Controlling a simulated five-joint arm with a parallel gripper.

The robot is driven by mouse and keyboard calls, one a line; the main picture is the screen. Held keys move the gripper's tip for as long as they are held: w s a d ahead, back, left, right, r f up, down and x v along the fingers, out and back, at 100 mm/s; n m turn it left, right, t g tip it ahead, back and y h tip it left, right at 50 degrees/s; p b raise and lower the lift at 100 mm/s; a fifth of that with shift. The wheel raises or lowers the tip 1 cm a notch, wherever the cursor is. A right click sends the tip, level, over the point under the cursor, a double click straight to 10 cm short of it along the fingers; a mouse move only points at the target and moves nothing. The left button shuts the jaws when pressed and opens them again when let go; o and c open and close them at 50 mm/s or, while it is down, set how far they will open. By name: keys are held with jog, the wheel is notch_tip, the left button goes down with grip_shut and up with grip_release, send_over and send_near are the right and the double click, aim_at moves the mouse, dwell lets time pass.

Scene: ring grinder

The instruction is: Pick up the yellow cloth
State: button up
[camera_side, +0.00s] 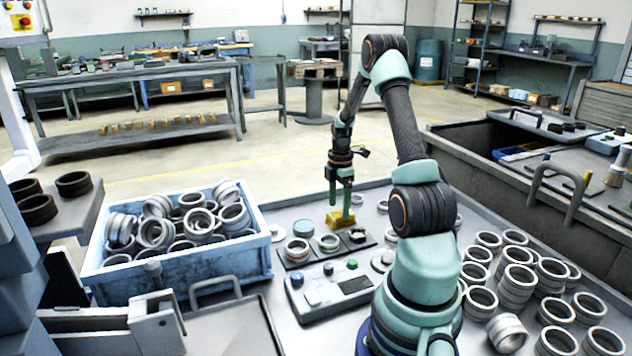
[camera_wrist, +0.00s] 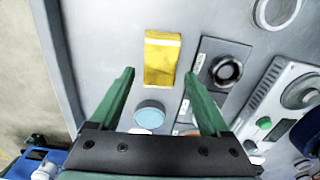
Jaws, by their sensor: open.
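The yellow cloth (camera_side: 340,220) lies folded on the grey worktop, in front of my arm in the side view. In the wrist view the yellow cloth (camera_wrist: 162,58) is a folded block with a lighter band along its top edge. My gripper (camera_side: 341,205) points down over the cloth in the side view. In the wrist view my gripper (camera_wrist: 160,82) has its two green fingers spread apart, with the cloth ahead of and between their tips. Nothing is held. Whether a fingertip touches the cloth cannot be told.
A dark mat (camera_side: 297,266) with rings stands beside the cloth. A control box (camera_side: 330,290) is in front of it. A blue crate (camera_side: 180,268) of rings stands to the left; several loose rings (camera_side: 517,285) crowd the right. A light blue disc (camera_wrist: 150,107) lies below the cloth.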

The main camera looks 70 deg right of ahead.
aim_at(337, 213)
jog(key=shift+w+a+f, duration=0.1)
jog(key=shift+a+f, duration=0.05)
jog(key=shift+f, duration=0.75)
jog(key=shift+w+a+f, duration=0.1)
jog(key=shift+f, duration=0.8)
jog(key=c, duration=1.1)
jog(key=shift+r, duration=0.1)
notch_tip(337, 213, up, 20)
